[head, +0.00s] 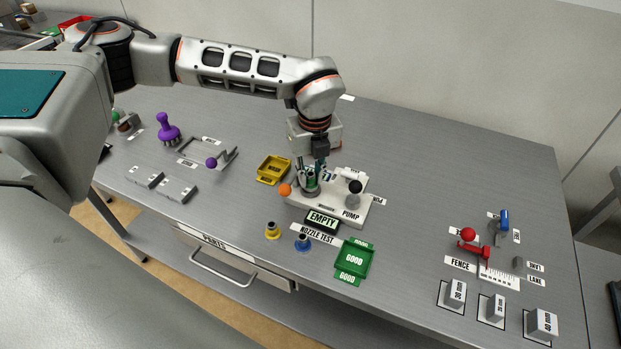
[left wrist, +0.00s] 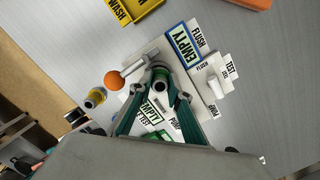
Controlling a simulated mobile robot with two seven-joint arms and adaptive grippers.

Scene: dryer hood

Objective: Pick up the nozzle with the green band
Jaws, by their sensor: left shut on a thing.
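My left gripper (head: 312,184) points down over the white pump fixture (head: 345,208) near the middle of the bench. A yellow-banded nozzle (head: 272,231) and a blue-banded nozzle (head: 303,242) stand at the bench's front. My right gripper is not in view.
An EMPTY sign (head: 322,220) is in front. A yellow tray (head: 273,169) is behind left, a green GOOD tray (head: 368,262) front right. Bench space right of the fixture is clear.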

